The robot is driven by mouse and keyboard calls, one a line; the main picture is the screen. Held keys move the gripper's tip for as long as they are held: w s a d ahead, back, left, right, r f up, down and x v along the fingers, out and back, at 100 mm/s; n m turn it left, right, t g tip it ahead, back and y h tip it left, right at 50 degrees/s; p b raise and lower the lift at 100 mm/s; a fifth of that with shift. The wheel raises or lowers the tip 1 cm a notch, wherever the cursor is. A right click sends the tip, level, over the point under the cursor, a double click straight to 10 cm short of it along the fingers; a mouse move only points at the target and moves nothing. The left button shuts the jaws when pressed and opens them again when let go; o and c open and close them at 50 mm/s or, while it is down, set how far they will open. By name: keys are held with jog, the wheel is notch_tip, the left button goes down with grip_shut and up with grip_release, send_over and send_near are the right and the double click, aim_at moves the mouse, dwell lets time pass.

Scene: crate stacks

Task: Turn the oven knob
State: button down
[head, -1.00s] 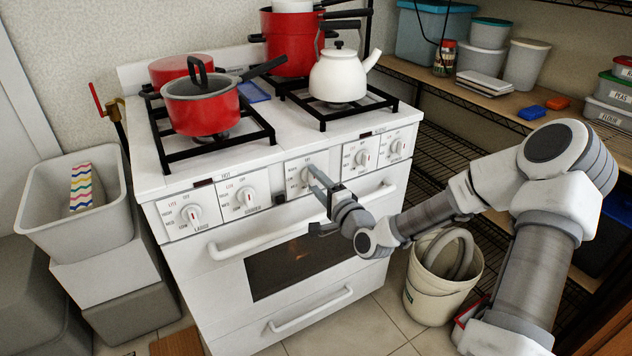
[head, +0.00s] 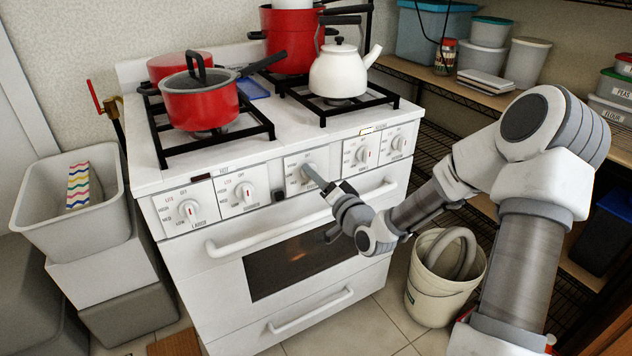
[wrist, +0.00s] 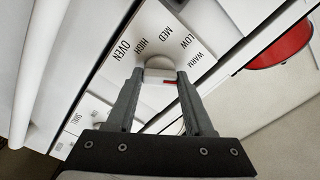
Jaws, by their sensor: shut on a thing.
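The oven knob (wrist: 158,70) is the white middle knob on the stove's front panel, with OVEN, HIGH, MED, LOW and WARM printed around it. A red mark shows on its near side. My gripper (wrist: 160,80) has one finger on each side of the knob and is shut on it. In the head view, my gripper (head: 311,172) reaches the panel from the right and partly covers the oven knob (head: 304,174). The white oven (head: 215,285) has its door closed, with an orange glow in its window.
Other knobs sit left (head: 188,209) and right (head: 362,154) of the oven knob. The door handle (head: 285,228) runs below the panel. Red pots (head: 200,108) and a white kettle (head: 338,75) stand on top. A bucket (head: 437,295) is on the floor at right.

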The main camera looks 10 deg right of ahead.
jog(key=shift+n+b, duration=0.65)
jog(key=shift+n, duration=0.65)
jog(key=shift+c, duration=1.4)
grip_release()
jog(key=shift+s, duration=0.1)
jog(key=p+v, duration=1)
jog(key=v, duration=0.7)
jog(key=shift+p, duration=0.4)
